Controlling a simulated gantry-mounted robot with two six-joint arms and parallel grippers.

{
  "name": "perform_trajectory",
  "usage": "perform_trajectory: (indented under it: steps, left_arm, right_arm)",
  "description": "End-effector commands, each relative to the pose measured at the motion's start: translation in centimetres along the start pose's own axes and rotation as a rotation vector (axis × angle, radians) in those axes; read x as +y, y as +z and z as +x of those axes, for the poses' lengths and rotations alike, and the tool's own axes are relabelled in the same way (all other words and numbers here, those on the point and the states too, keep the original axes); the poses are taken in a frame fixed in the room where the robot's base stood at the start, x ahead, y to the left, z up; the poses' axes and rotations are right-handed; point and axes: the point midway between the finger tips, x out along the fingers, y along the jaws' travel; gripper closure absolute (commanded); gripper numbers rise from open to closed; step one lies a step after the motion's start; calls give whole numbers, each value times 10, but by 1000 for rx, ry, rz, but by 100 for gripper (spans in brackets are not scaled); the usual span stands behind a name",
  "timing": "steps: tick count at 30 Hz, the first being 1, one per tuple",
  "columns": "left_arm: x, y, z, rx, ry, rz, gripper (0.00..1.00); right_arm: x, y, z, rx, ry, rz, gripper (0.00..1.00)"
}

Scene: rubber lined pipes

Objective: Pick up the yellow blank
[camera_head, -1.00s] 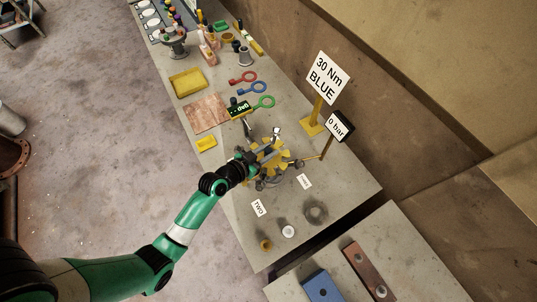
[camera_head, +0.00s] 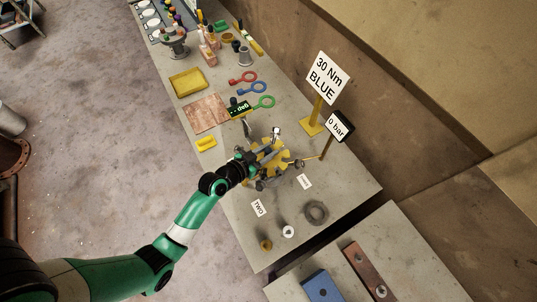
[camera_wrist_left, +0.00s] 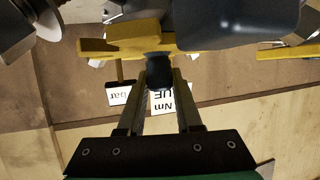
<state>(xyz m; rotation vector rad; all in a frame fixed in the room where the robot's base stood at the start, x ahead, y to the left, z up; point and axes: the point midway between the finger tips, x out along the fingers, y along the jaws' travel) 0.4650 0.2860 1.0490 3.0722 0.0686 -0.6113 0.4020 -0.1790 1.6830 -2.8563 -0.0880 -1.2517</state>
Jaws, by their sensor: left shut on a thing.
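In the head view my left gripper (camera_head: 258,162) reaches over a cluster of yellow and grey metal parts (camera_head: 281,158) on the bench. In the left wrist view its two fingers (camera_wrist_left: 160,82) are shut on a small dark knob-like piece (camera_wrist_left: 158,68). A yellow bar-shaped part (camera_wrist_left: 125,46) lies right above the knob. I cannot tell whether the two are joined, or whether this is the yellow blank. The gripper hides part of the cluster. Red (camera_head: 248,76), blue (camera_head: 257,87) and green (camera_head: 264,101) ring-ended blanks lie farther up the bench. My right gripper is not in view.
A yellow tray (camera_head: 174,84), a brown sheet (camera_head: 206,112) and a small yellow block (camera_head: 205,143) lie up the bench.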

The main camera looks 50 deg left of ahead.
Motion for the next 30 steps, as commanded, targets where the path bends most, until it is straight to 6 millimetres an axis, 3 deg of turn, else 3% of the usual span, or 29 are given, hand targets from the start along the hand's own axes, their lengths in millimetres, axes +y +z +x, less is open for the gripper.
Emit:
perform_trajectory:
  steps: [16,23,26,30]
  left_arm:
    - [0,-3,0,5,-1,0,100]
    - [0,-25,-9,7,0,1,100]
    - [6,-43,-26,6,2,3,100]
    - [24,-67,-65,6,3,4,100]
  right_arm:
    - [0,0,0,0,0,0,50]
    - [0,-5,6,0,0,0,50]
    - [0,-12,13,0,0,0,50]
    - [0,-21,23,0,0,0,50]
